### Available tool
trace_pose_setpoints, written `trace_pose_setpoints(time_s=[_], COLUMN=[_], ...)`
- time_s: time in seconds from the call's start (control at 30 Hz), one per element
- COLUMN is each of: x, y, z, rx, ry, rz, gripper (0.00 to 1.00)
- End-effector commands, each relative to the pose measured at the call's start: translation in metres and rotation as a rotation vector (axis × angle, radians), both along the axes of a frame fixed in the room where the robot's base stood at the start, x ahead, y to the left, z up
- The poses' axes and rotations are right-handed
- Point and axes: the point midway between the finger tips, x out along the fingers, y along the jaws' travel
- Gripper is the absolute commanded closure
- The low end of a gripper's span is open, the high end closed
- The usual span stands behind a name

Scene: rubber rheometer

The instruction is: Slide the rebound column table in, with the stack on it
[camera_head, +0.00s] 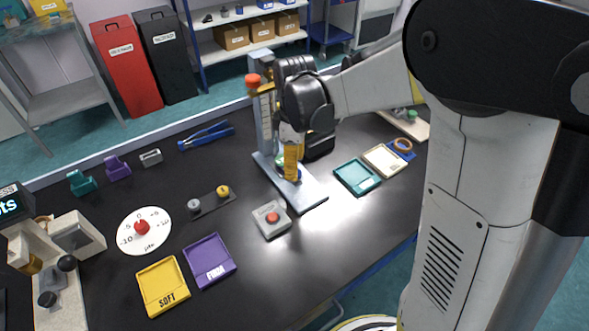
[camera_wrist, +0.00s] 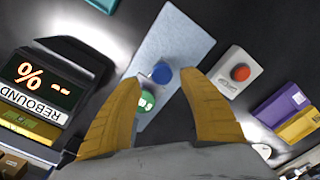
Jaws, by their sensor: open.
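The rebound column (camera_head: 265,120) is a grey upright with an orange-red top, standing on a long pale metal base plate (camera_head: 309,194). In the wrist view the plate (camera_wrist: 184,38) runs diagonally. A round blue piece (camera_wrist: 162,73) and a green round piece (camera_wrist: 147,101) sit side by side on it. I cannot tell which of them is the table's knob and which the stack. My gripper (camera_head: 291,178) is open, pointing down over the plate. Its yellow fingers (camera_wrist: 168,95) stand either side of the two pieces, with gaps. Contact cannot be made out. My gripper partly hides the column's lower part.
The rebound display (camera_wrist: 42,85) reads "% --" at left in the wrist view. A box with a red button (camera_head: 272,219) stands in front of the base plate. Teal (camera_head: 357,177) and cream (camera_head: 384,160) trays lie to the right; purple (camera_head: 209,261) and yellow (camera_head: 163,287) trays lie front left.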

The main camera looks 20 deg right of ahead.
Motion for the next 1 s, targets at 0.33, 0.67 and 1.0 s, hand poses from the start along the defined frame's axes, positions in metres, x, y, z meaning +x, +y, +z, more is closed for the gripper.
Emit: trace_pose_setpoints(time_s=[0.33, 0.67, 1.0], x=[0.000, 0.000, 0.000], y=[0.000, 0.000, 0.000], z=[0.075, 0.096, 0.095], rx=[0.000, 0.000, 0.000], ry=[-0.001, -0.001, -0.001], rz=[0.000, 0.000, 0.000], gripper=[0.51, 0.51, 0.51])
